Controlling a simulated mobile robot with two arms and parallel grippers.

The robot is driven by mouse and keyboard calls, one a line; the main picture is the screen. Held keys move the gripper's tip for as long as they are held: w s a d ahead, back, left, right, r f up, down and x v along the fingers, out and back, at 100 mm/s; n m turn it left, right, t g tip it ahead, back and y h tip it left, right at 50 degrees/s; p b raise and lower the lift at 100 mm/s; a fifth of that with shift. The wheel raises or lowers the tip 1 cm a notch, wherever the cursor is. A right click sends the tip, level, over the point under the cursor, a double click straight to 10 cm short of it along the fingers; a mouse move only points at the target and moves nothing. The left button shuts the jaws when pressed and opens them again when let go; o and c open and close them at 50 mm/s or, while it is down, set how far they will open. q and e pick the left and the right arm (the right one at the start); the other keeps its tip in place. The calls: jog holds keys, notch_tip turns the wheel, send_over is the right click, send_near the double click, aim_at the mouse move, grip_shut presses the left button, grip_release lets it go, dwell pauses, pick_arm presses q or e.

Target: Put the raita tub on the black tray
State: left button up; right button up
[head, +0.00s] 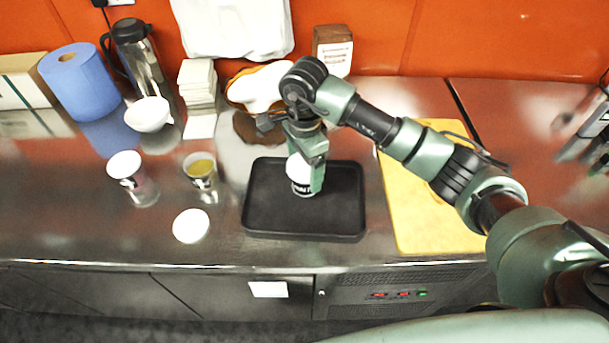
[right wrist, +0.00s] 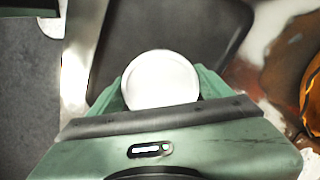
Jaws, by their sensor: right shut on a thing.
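The raita tub (head: 299,174), white with dark lettering, is between the fingers of my right gripper (head: 308,180), which is shut on it. The black tray (head: 343,222) lies on the steel counter directly below, and the tub appears over its middle. I cannot tell whether the tub's base touches the tray. In the right wrist view the tub's round white lid (right wrist: 161,79) shows between the green fingers, with the dark tray (right wrist: 185,28) behind it. My left gripper is not in view.
Left of the tray stand a white-lidded tub (head: 125,165), a yellow-topped tub (head: 200,168) and a white round item (head: 190,226). A yellow board (head: 410,220) lies close to its right. Behind are a napkin stack (head: 198,82), a flask (head: 138,55) and a blue roll (head: 80,82).

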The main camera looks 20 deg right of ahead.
jog(key=shift+f, duration=0.2)
notch_tip(320, 180, down, 3)
jog(key=shift+f+p, duration=0.2)
jog(key=shift+p, duration=0.4)
jog(key=shift+f, duration=0.35)
jog(key=shift+f+b, duration=0.2)
jog(key=shift+b, duration=0.1)
jog(key=o, duration=1.6)
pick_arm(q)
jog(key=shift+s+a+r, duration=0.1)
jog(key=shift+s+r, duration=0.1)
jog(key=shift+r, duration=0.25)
pick_arm(e)
jog(key=shift+r, duration=0.15)
